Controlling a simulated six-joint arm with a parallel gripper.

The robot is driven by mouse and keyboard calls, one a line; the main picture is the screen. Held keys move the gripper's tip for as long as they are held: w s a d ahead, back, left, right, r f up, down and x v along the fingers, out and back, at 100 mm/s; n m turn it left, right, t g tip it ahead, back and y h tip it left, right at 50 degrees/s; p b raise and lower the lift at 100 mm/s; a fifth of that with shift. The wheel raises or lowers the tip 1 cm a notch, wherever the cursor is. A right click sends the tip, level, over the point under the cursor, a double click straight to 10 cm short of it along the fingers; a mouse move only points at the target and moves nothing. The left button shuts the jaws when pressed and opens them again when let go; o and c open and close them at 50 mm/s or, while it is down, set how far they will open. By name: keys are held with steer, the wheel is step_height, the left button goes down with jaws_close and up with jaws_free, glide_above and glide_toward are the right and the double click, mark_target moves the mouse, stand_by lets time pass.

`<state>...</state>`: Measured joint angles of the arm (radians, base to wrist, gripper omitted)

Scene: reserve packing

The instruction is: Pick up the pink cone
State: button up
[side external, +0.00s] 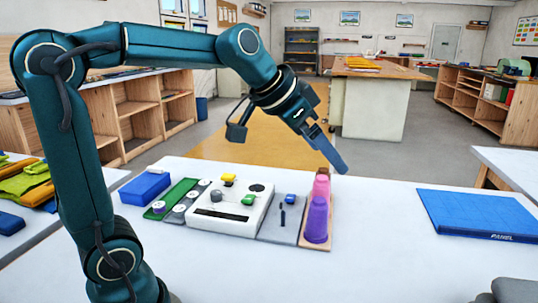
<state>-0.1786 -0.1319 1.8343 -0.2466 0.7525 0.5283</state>
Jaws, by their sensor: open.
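The pink cone (321,187) stands upright behind a purple cone (316,220) on a tan board (306,240). The purple cone hides its lower part. A small brown piece (323,171) shows at or just behind the pink cone's top; I cannot tell which. My gripper (288,152) is open and empty above the back of the table. One finger reaches down to the right, its tip close to the pink cone's top in the picture. The other finger is farther left. I cannot tell the depth gap to the cone.
Left of the cones is a grey board (278,234) with a small blue block and dark stick. Beside it are a white box (228,225) with coloured pieces, a green strip (165,207) and a blue box (146,188). A blue panel (478,214) lies right; the table between is clear.

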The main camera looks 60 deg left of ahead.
steer(key=w+a+f, duration=0.2)
steer(key=w+a, duration=0.2)
steer(key=w, duration=0.2)
steer(key=n+g, duration=0.2)
steer(key=n, duration=0.1)
glide_toward(322, 182)
steer(key=shift+y, duration=0.4)
steer(key=x, duration=0.4)
steer(key=a+x, duration=0.1)
steer(key=x, duration=0.2)
steer(key=shift+w, duration=0.2)
steer(key=shift+x, duration=2.3)
steer(key=shift+w+d+r, duration=0.1)
jaws_close()
